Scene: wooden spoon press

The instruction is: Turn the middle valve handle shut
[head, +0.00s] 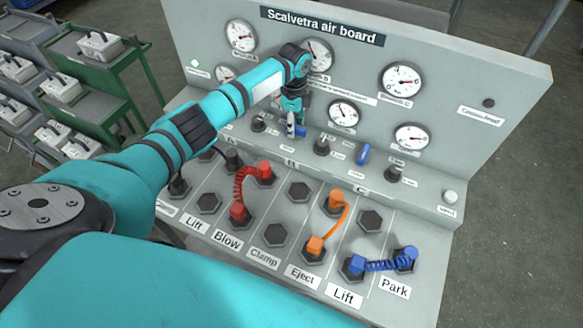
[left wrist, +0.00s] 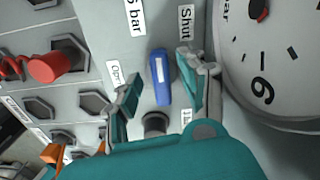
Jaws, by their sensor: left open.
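The middle valve handle is a blue lever (left wrist: 160,78) with a pale stripe. In the left wrist view it stands nearly upright in the picture, between an "Open" label (left wrist: 115,75) on the left and a "Shut" label (left wrist: 186,20) at the upper right. My left gripper (left wrist: 160,68) is open, with one finger on each side of the lever. Gaps show between the lever and both fingers. In the head view the left gripper (head: 292,118) is at the board's middle, and the blue lever (head: 301,131) shows partly beside it. My right gripper is not in view.
Another blue lever (head: 363,154) is to the right, with black knobs (head: 322,147) nearby. Gauges (head: 401,81) line the upright panel behind. My left arm hides part of the board's left side.

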